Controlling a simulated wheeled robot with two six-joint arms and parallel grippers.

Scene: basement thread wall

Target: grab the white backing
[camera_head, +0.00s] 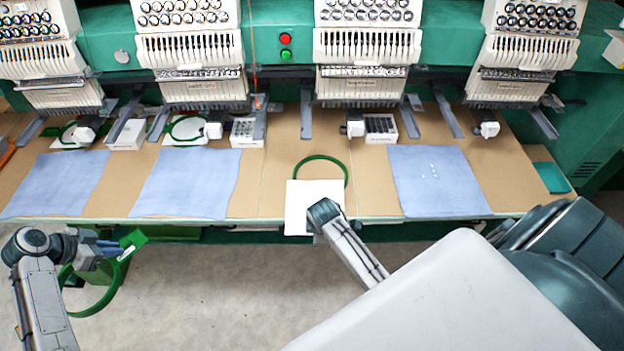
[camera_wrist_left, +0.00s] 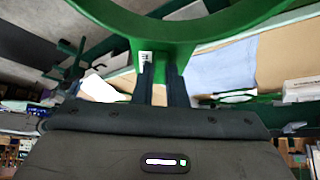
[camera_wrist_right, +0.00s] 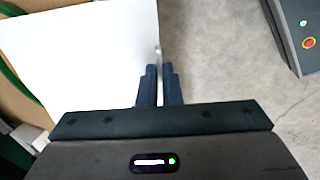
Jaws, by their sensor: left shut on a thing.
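The white backing (camera_head: 298,205) is a flat white sheet at the table's front edge, partly over a green hoop that lies on the table. In the right wrist view the white backing (camera_wrist_right: 80,50) fills the upper left. My right gripper (camera_wrist_right: 160,70) is at its edge, fingers close together; whether they pinch the sheet is unclear. In the head view my right arm's end hides part of the sheet. My left gripper (camera_head: 120,246) is shut on a green hoop (camera_head: 95,290), held in front of the table at the left; the hoop (camera_wrist_left: 190,30) also shows in the left wrist view.
A green embroidery machine (camera_head: 285,75) with several white heads stands behind the brown table (camera_head: 265,185). Blue cloths (camera_head: 187,185) lie left, another blue cloth (camera_head: 435,180) right. The hoop under the backing (camera_head: 322,157) shows its far rim. Floor in front is clear.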

